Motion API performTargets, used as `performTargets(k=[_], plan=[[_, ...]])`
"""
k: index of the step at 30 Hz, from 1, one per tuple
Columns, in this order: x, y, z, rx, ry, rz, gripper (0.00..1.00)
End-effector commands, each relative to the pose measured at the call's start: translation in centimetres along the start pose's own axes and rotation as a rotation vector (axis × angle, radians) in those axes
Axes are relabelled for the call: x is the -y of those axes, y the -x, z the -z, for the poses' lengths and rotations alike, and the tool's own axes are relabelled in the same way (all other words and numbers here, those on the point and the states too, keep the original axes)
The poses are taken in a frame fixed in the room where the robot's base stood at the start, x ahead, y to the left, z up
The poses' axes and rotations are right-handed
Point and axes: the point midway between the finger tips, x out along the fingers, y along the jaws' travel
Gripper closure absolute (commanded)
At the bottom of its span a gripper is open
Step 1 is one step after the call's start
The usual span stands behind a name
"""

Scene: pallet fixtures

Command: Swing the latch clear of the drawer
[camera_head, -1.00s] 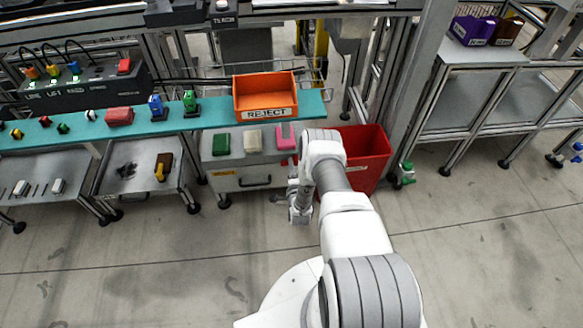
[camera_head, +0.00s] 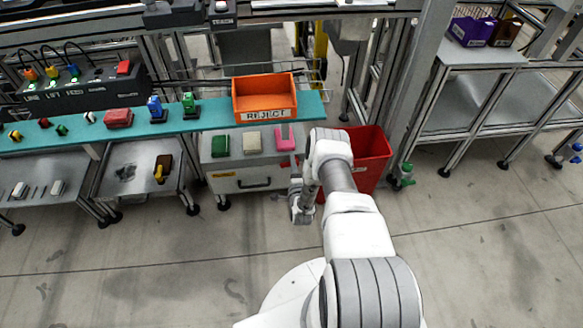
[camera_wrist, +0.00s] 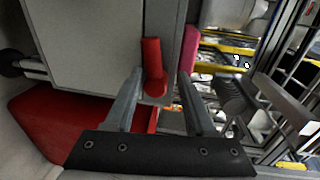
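The drawer (camera_head: 222,183) is a grey front with a dark handle below the bench, left of my arm. In the wrist view its cabinet (camera_wrist: 95,40) fills the upper left. A red latch (camera_wrist: 152,62) hangs upright on the cabinet's face near its edge, with a rounded lower end. In the head view my gripper's fingers are hard to make out.
A red bin (camera_head: 372,150) stands right of the drawer cabinet, close to my arm. Green, cream and pink blocks (camera_head: 285,139) lie on the cabinet top. An orange reject tray (camera_head: 265,88) sits on the teal shelf above. The floor in front is clear.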

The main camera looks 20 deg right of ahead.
Motion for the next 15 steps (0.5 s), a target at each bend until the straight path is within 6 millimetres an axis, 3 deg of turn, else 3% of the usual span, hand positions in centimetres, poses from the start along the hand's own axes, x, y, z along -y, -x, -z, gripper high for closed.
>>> performTargets(k=[9, 15], plan=[[-0.2, 0.6, -0.4, 0.007, -0.001, -0.008, 0.44], [0.0, 3.8, -0.3, 0.006, -0.003, -0.013, 0.44]])
